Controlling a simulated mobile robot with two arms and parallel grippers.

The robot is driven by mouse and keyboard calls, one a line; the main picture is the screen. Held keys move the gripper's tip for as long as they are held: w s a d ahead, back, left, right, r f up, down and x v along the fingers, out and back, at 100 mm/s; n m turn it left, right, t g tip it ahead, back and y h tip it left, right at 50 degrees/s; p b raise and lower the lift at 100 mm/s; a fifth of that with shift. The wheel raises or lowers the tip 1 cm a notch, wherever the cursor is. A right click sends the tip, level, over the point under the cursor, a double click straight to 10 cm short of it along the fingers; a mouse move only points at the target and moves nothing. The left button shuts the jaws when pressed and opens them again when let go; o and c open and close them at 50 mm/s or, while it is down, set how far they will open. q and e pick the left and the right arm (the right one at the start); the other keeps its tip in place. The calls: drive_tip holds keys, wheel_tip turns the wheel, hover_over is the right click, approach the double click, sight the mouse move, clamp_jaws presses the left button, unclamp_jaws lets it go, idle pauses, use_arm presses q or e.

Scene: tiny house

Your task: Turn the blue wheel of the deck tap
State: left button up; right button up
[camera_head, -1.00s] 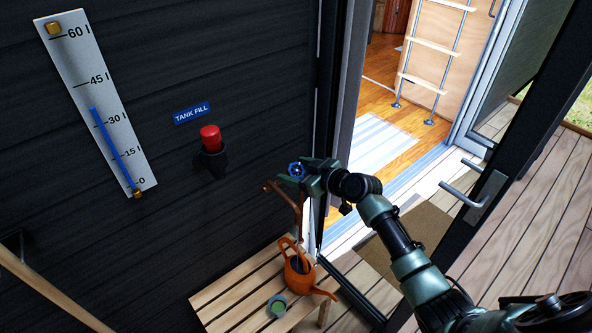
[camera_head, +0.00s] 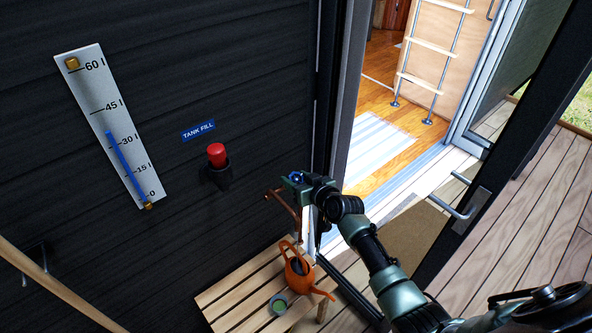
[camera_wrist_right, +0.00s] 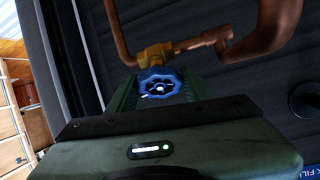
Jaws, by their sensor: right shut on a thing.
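The blue wheel (camera_wrist_right: 160,88) of the deck tap sits between the green fingers of my right gripper (camera_wrist_right: 160,95) in the right wrist view. The gripper is shut on the wheel. Behind the wheel are the brass valve body (camera_wrist_right: 157,57) and the copper pipe (camera_wrist_right: 205,40). In the head view the right gripper (camera_head: 298,183) is at the tap beside the dark wall, and only a little blue of the wheel (camera_head: 296,177) shows. The copper spout (camera_head: 283,203) hangs above the bench. My left gripper is not in view.
A gauge board (camera_head: 117,130) and a red-capped tank fill (camera_head: 217,155) are on the wall. The doorway opens at right, beside a dark-framed door (camera_head: 480,200).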

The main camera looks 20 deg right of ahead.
drive_tip(key=shift+r+m+h+p, duration=0.2)
drive_tip(key=shift+m+h+p, duration=0.5)
drive_tip(key=shift+m+p, duration=0.75)
drive_tip(key=shift+f+m+h+p, duration=0.2)
drive_tip(key=shift+m+h+p, duration=0.15)
drive_tip(key=shift+p, duration=0.15)
drive_tip(key=o, duration=1.4)
drive_tip(key=shift+c, duration=0.2)
drive_tip(key=v, duration=0.7)
drive_tip(key=shift+s+r, duration=0.2)
drive_tip(key=shift+s, duration=0.15)
drive_tip(key=shift+d, duration=0.15)
